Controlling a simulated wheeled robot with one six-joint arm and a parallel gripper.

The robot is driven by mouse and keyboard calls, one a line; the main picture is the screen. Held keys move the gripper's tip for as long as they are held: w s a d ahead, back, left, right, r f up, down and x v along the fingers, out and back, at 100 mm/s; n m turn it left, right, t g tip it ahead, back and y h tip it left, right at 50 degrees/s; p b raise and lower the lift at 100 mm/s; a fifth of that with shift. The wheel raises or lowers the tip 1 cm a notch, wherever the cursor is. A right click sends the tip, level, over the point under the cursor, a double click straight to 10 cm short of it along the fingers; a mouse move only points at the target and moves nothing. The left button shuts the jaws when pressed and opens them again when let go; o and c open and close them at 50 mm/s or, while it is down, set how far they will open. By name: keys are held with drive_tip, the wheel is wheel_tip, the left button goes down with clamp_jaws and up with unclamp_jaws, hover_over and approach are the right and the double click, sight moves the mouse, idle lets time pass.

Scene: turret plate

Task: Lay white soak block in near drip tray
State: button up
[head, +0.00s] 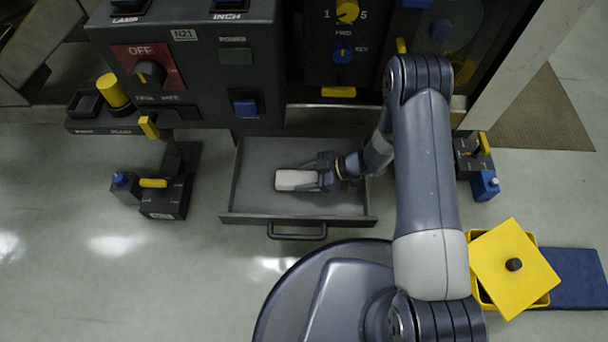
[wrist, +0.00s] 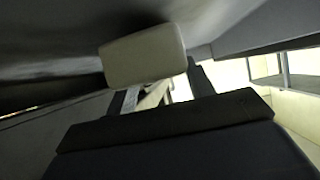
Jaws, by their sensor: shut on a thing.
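The white soak block (head: 297,180) is a pale, rounded slab in the head view. It lies within the outline of a grey, open drawer-like tray (head: 250,200) that has a handle at its front. My gripper (head: 319,179) reaches in from the right and is shut on the block's right end. The block also shows large in the wrist view (wrist: 143,55), in front of the fingers. I cannot tell whether its underside touches the tray floor. The fingers partly hide its held end.
A dark control cabinet (head: 190,70) stands behind the tray. Small switch boxes stand at left (head: 165,195) and right (head: 472,160). A yellow box with a tilted lid (head: 513,268) and a blue mat (head: 577,277) lie at lower right. Tray floor left of the block is clear.

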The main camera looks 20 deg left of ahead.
drive_tip(key=shift+f+b, duration=0.45)
drive_tip(key=shift+f, duration=0.15)
idle(0.3)
drive_tip(key=o, duration=1.2)
drive_tip(key=shift+c, duration=0.2)
drive_tip(key=shift+r, duration=0.15)
